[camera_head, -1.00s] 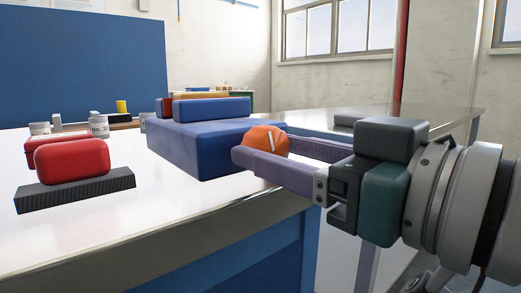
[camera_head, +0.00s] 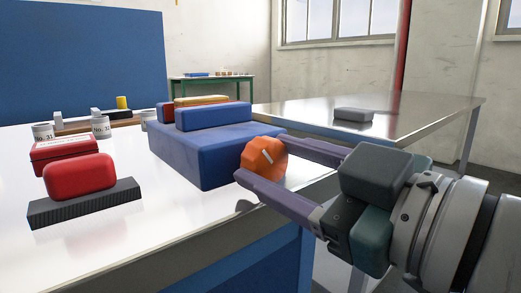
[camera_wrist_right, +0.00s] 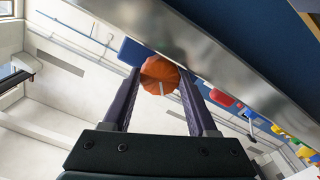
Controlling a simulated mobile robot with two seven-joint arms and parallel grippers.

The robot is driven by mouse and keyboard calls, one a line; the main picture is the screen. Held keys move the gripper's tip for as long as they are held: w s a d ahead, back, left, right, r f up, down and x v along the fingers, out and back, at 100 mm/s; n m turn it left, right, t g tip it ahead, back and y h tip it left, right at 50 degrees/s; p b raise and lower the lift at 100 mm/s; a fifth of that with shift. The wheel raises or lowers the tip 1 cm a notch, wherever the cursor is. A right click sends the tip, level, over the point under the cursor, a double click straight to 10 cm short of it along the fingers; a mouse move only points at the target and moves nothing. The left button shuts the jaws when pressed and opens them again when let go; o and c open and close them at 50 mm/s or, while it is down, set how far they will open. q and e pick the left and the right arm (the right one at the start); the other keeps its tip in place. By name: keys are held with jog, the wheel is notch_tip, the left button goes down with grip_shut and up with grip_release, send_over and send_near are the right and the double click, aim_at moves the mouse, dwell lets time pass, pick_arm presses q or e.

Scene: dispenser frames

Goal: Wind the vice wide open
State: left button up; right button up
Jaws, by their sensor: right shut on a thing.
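The vice is a blue block (camera_head: 215,160) at the table's right end, with a blue jaw (camera_head: 213,115) on top. Behind that jaw show a yellow piece (camera_head: 200,100) and a red piece (camera_head: 167,110); the gap between the jaws is mostly hidden. An orange ribbed knob (camera_head: 264,157) with a white line is at the vice's near right side. It also shows in the right wrist view (camera_wrist_right: 159,76). My right gripper (camera_head: 258,164) is shut on the knob, one finger on each side. My left gripper is not in view.
Left of the vice, a red block (camera_head: 79,177) stands on a dark ridged base (camera_head: 85,204). Behind it are a red box (camera_head: 62,150) and several labelled cans (camera_head: 101,127). The table's front middle is clear. A second metal table (camera_head: 420,115) stands behind right.

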jog(key=o, duration=1.4)
jog(key=shift+v, duration=5)
jog(key=shift+c, duration=0.2)
